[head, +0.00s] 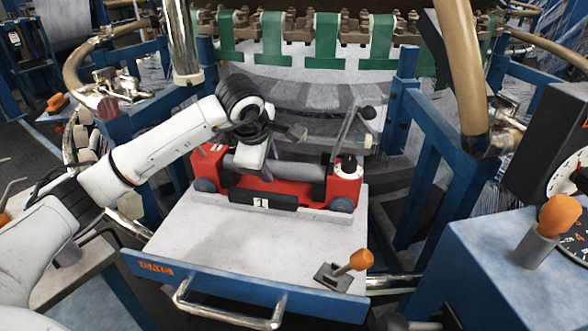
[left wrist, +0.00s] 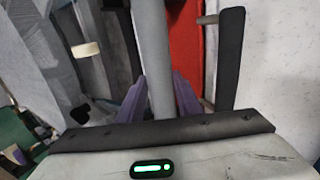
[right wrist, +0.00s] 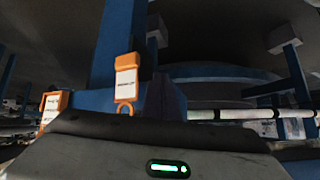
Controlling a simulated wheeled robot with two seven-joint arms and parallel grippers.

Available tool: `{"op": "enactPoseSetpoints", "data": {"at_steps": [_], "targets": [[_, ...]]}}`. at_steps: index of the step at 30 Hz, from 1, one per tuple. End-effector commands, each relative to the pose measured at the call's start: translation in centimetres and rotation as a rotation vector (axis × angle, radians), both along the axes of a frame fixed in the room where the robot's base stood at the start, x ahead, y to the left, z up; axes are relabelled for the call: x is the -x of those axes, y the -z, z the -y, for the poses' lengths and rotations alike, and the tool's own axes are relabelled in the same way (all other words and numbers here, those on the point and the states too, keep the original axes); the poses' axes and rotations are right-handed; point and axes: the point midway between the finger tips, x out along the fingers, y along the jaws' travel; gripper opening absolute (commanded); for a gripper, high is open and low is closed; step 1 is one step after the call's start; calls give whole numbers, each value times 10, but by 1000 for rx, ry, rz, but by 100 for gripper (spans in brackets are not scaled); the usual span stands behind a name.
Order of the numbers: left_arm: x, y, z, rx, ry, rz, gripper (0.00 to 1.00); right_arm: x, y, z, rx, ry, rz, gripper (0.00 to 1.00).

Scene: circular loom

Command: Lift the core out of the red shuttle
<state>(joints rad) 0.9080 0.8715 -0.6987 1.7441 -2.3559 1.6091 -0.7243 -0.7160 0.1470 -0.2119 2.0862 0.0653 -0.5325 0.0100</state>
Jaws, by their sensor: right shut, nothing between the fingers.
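The red shuttle (head: 345,190) lies on the light tray top, with a black plate marked 1 on its front. The grey core (head: 300,171) lies lengthwise in it; it shows as an upright grey bar in the left wrist view (left wrist: 155,50). My left gripper (head: 262,168) reaches down over the core's left half. Its purple fingers (left wrist: 160,90) flank the core closely; whether they press on it I cannot tell.
The light tray (head: 220,240) has free room in front of the shuttle. An orange-knobbed lever (head: 358,262) stands at its right front. A thin lever with a black knob (head: 366,113) rises behind the shuttle's right end. Blue frame posts (head: 400,110) stand close to the right.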

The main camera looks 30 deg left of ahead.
Motion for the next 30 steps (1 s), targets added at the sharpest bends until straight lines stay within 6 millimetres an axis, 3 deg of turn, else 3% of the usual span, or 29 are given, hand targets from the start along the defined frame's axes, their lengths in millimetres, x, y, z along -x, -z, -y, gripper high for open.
{"op": "enactPoseSetpoints", "data": {"at_steps": [1,5,30], "targets": [[0,0,0,0,0,0,23,0,0,0,0,0,0,0],[0,0,0,0,0,-1,1,0,0,0,0,0,-1,0],[0,-13,0,0,-1,0,0,2,-7,-1,-1,1,-8,0]]}}
